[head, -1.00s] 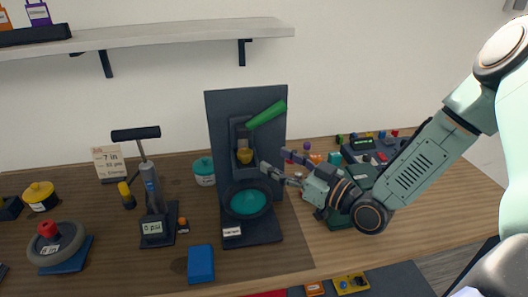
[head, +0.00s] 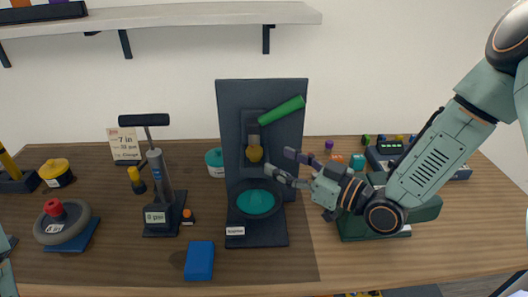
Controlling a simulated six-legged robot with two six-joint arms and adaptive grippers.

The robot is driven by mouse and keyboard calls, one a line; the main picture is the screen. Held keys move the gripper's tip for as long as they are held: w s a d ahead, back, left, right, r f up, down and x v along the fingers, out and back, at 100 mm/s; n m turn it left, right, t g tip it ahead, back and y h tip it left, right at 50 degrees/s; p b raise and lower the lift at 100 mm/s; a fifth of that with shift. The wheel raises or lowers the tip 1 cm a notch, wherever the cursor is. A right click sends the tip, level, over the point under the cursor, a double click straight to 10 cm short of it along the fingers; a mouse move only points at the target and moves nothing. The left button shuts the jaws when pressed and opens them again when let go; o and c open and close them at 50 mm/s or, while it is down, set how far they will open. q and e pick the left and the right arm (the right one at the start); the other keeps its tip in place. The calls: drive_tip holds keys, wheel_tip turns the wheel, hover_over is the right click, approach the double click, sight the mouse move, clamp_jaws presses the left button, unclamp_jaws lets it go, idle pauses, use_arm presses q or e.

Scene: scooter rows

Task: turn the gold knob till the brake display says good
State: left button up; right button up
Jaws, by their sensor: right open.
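The gold knob (head: 254,154) sits on a dark upright board (head: 230,110), below a green lever (head: 282,110) that slants up to the right. A small label (head: 235,231) stands at the foot of this stand; its text is too small to read. My right gripper (head: 278,165) is open, its two fingers pointing left toward the knob, just right of it and apart from it as far as I can tell. I cannot make out a display reading "good" on the stand. My left gripper is not in view.
A pump (head: 158,190) with a psi display stands left, near a wheel (head: 62,221) on a blue base. A blue block (head: 199,260) lies in front. A green device (head: 355,225) is under my right arm. A shelf (head: 200,19) hangs above.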

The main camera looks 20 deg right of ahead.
sight(261, 152)
drive_tip(key=shift+x, duration=0.85)
drive_tip(key=x, duration=0.4)
drive_tip(key=shift+w+a, duration=0.2)
drive_tip(key=shift+w, duration=0.1)
drive_tip(key=shift+s+d+r, duration=0.1)
drive_tip(key=shift+s+r, duration=0.3)
drive_tip(key=shift+s, duration=0.3)
drive_tip(key=shift+c, duration=0.4)
drive_tip(key=shift+w+f, duration=0.3)
drive_tip(key=shift+w, duration=0.3)
drive_tip(key=c, duration=0.4)
drive_tip(key=shift+c, duration=0.9)
drive_tip(key=shift+s+r, duration=0.15)
drive_tip(key=shift+s, duration=0.1)
drive_tip(key=c, duration=0.3)
drive_tip(key=shift+w, duration=0.1)
drive_tip(key=shift+c, duration=1)
